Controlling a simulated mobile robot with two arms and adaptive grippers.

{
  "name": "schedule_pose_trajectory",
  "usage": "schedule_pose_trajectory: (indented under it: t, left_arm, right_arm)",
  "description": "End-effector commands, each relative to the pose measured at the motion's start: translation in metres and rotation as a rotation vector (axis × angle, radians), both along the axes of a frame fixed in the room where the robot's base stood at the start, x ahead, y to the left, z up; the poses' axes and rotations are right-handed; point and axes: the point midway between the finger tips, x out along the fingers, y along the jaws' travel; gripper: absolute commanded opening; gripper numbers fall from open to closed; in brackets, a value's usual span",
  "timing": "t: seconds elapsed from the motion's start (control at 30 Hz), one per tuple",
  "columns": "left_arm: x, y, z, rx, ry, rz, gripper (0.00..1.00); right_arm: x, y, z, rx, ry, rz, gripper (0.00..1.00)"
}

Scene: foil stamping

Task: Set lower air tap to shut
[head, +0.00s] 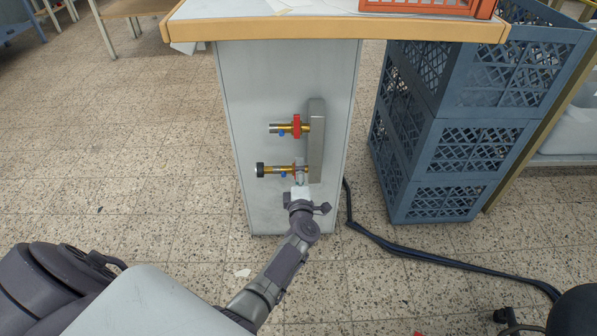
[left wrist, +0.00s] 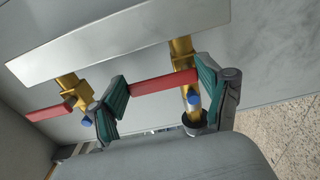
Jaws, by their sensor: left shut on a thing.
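The lower air tap (head: 272,170) is a brass valve with a dark round end and a blue button, on the front of a grey cabinet. In the left wrist view its red lever (left wrist: 163,83) lies across the brass body (left wrist: 182,62). My left gripper (head: 300,176) is at this tap. Its two green-padded fingers (left wrist: 162,92) are at the lever's two ends, shut on it. The head view mostly hides this lever behind the gripper. The upper air tap (head: 280,128) has a red lever standing crosswise to its pipe. My right gripper is in neither view.
Both taps branch from an upright grey block (head: 316,140). The worktop (head: 335,27) overhangs above, with an orange-red crate (head: 430,7) on it. Stacked blue crates (head: 440,150) stand at right. A dark hose (head: 420,257) runs over the floor. The floor at left is mostly clear.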

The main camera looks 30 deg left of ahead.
Motion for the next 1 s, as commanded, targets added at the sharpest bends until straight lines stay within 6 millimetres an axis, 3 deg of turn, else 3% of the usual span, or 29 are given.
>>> schedule_pose_trajectory:
  t: [0.47,0.5,0.6,1.0]
  left_arm:
    - [0.0002,-0.0021,-0.0015,0.011,0.01,-0.003,0.43]
    - [0.0002,-0.002,-0.0015,0.011,0.01,-0.003,0.83]
    - [0.0001,-0.0019,-0.0015,0.011,0.01,-0.003,0.99]
    - [-0.0029,-0.0029,-0.0012,0.009,0.008,-0.001,1.0]
  right_arm:
    - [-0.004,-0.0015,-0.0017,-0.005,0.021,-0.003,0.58]
    - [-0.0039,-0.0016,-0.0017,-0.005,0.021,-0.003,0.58]
    - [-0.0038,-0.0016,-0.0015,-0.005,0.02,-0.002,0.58]
    - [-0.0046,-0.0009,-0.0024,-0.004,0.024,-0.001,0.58]
